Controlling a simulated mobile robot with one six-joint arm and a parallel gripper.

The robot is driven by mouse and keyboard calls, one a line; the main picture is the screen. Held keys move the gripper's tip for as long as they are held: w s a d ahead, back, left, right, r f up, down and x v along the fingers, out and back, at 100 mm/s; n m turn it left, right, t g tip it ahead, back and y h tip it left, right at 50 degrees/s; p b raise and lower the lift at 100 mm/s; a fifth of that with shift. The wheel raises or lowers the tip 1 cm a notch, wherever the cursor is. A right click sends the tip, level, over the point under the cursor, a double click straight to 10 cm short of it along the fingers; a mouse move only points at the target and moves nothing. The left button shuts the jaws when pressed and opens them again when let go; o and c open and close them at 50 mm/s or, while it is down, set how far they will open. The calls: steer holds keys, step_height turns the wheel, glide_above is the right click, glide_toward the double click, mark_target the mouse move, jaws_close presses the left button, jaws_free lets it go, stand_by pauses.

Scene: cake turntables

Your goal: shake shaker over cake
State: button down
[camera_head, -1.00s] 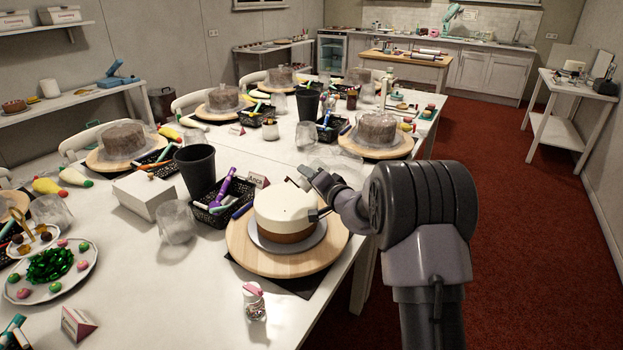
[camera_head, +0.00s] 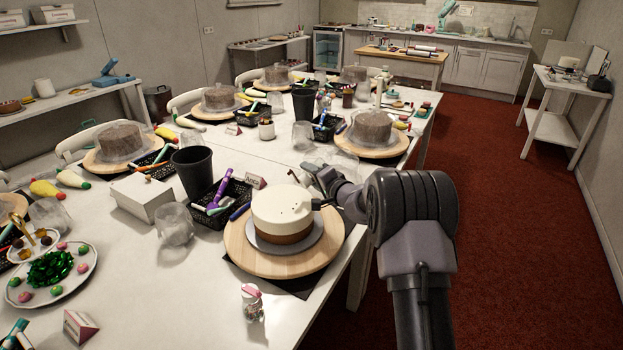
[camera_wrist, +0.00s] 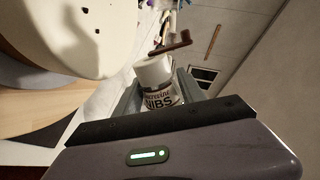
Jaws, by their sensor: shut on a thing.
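The cake (camera_head: 285,211), white above and brown below, sits on a silver board (camera_head: 302,245) on a round wooden turntable (camera_head: 245,250). A few dark bits lie on its top, and the cake also shows at the left of the wrist view (camera_wrist: 75,35). My gripper (camera_wrist: 155,92) is shut on the shaker (camera_wrist: 158,88), a jar with a white top and a label reading "NIBS". The shaker is tilted and its lower part is hidden between the fingers. In the head view my gripper (camera_head: 322,180) is just behind and right of the cake, with the shaker mostly hidden.
A brown crank-shaped piece (camera_wrist: 178,42) shows beyond the shaker's top. A pink-lidded jar (camera_head: 252,302) stands in front of the turntable. A black basket of tools (camera_head: 222,203), a dark cup (camera_head: 194,172) and a white box (camera_head: 144,193) are to the left. Red floor is open at right.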

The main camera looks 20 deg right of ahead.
steer(key=shift+r+n+b, duration=0.1)
steer(key=shift+n+b, duration=0.2)
steer(key=shift+b, duration=0.95)
steer(key=shift+w+d+r, duration=0.1)
steer(key=shift+d+r, duration=0.15)
steer(key=shift+d, duration=0.05)
steer(key=shift+a+f, duration=0.25)
steer(key=shift+a, duration=0.1)
steer(key=shift+s+r+n, duration=0.15)
steer(key=shift+s+n, duration=0.05)
steer(key=shift+n, duration=0.2)
